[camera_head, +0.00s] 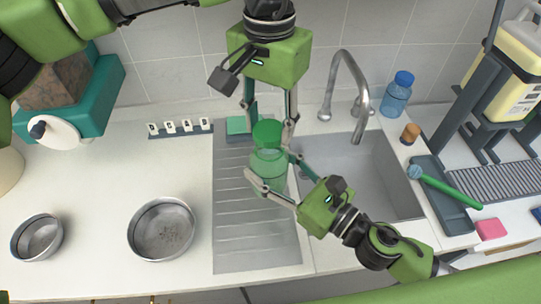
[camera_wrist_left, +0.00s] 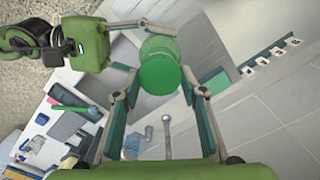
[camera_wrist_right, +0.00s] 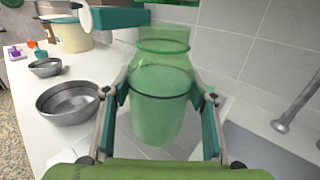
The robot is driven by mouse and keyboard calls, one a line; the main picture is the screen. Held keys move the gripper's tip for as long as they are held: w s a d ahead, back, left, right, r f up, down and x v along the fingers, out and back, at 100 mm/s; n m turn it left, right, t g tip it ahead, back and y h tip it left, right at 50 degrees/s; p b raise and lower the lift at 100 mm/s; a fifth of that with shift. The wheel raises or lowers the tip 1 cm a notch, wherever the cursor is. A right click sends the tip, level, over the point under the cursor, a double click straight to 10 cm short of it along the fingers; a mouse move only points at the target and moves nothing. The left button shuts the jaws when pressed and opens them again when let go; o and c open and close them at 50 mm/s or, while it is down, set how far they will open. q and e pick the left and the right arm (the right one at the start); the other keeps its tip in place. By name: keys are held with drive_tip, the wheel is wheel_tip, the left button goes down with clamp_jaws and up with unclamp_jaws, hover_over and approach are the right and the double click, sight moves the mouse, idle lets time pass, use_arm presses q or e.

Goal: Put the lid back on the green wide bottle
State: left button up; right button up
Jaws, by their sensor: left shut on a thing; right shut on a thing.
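The green wide bottle (camera_head: 268,168) is translucent and stands upright above the ribbed drainboard. My right gripper (camera_head: 270,164) is shut on its body; the right wrist view shows the bottle (camera_wrist_right: 158,105) between both fingers. The round green lid (camera_head: 267,133) is right over the bottle's mouth, held by my left gripper (camera_head: 268,124) from above. The left wrist view shows the lid (camera_wrist_left: 159,76) face-on between the fingers, with the bottle behind it. Whether the lid touches the rim or sits slightly above it, I cannot tell.
The sink (camera_head: 375,175) and its faucet (camera_head: 350,80) are to the right. Two metal bowls (camera_head: 162,229) (camera_head: 37,237) stand on the left counter. A green sponge (camera_head: 238,125) lies behind the drainboard.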

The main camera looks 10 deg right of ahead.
sight(269, 167)
idle(0.4)
use_arm(q)
drive_tip(key=shift+f, duration=0.9)
drive_tip(key=shift+f, duration=0.6)
drive_tip(key=m, duration=0.6)
drive_tip(key=shift+m, duration=0.3)
drive_tip(key=o, duration=0.7)
drive_tip(key=shift+c, duration=0.2)
drive_tip(key=shift+r, duration=0.1)
